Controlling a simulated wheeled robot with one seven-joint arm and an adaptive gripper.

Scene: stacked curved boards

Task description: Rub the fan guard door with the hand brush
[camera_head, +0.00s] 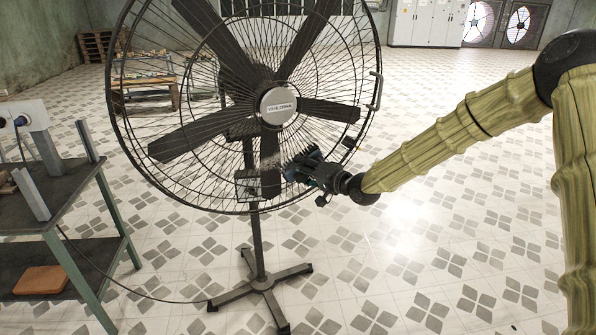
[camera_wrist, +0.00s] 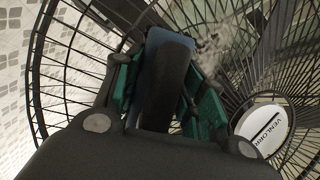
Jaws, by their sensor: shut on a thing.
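The fan guard door (camera_head: 330,60) is the round black wire front of a large standing fan, with a handle (camera_head: 376,90) on its right rim. Its wires and white centre badge (camera_wrist: 265,128) also show in the wrist view. My gripper (camera_head: 318,172) is at the lower right part of the guard, and its teal fingers show in the wrist view (camera_wrist: 160,95). It is shut on the hand brush (camera_head: 300,163), whose dark body lies between the fingers (camera_wrist: 165,85). The brush is at or very close to the wires; I cannot tell whether it touches.
A grey fuzzy patch (camera_wrist: 214,47) shows by the wires beyond the brush. The fan stands on a cross-shaped base (camera_head: 262,285). A metal workbench (camera_head: 75,200) is at left, with a cable running to the fan. The tiled floor at right is clear.

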